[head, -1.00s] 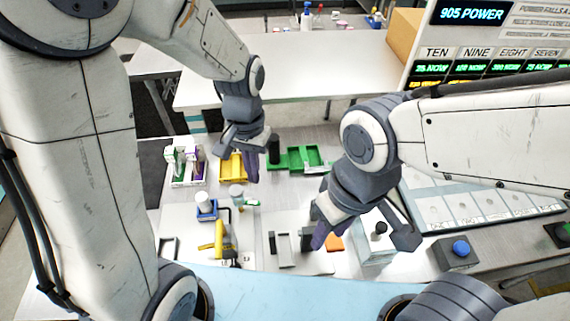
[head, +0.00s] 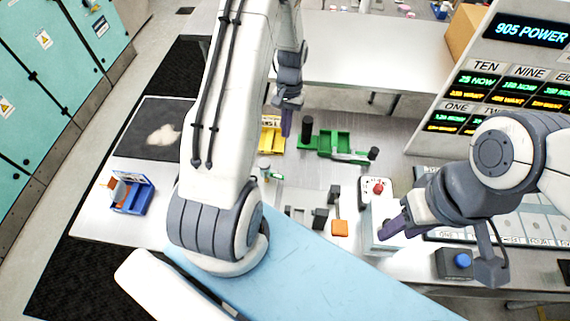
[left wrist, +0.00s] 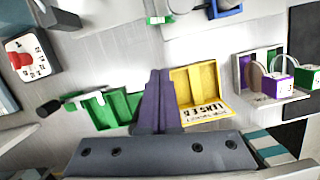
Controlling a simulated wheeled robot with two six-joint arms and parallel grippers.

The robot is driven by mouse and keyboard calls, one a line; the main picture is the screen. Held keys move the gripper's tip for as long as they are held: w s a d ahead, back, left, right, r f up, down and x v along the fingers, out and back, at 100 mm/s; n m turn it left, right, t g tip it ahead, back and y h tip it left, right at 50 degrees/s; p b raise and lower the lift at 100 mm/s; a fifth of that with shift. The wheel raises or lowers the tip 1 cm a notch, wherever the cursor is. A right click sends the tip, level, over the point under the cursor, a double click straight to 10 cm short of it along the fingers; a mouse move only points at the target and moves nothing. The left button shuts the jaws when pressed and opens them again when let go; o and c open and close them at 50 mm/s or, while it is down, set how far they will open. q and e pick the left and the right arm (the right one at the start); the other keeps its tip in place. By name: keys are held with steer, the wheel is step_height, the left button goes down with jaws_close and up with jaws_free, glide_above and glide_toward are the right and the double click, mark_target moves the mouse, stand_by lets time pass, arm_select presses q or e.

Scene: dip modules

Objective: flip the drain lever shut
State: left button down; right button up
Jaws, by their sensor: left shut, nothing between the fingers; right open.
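A white lever with a black knob (head: 373,153) extends from the green tray (head: 334,141); I cannot tell whether this is the drain lever. In the left wrist view the lever's knob (left wrist: 78,107) points left, away from the green tray (left wrist: 108,108). My left gripper (head: 286,125), with purple fingers, is shut and empty between the green and yellow trays. Its fingers (left wrist: 155,90) also show between them in the left wrist view.
The yellow tray (head: 271,138) lies left of my left gripper. A red knob on a white dial (head: 378,188) stands by the clear box. An orange block (head: 340,229) and a blue button (head: 462,261) sit nearer. A blue holder (head: 133,192) stands at far left.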

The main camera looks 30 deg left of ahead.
mark_target(276, 177)
arm_select(q)
steer(key=b+x, duration=0.8)
steer(key=x, duration=0.2)
steer(key=shift+w+d+f, duration=0.1)
steer(key=shift+f, duration=0.05)
steer(key=shift+s+d+f+b, duration=0.1)
steer(key=shift+s+d, duration=0.05)
steer(key=shift+s, duration=0.45)
steer(key=shift+s+d+f+b, duration=0.1)
steer(key=shift+s+d, duration=0.1)
steer(key=shift+s, duration=0.45)
steer(key=shift+s+d+f+b, duration=0.1)
steer(key=shift+s+d, duration=0.05)
steer(key=shift+s, duration=0.45)
steer(key=shift+d, duration=0.3)
steer(key=shift+a, duration=0.15)
steer(key=shift+s+m, duration=0.15)
steer(key=shift+m, duration=0.25)
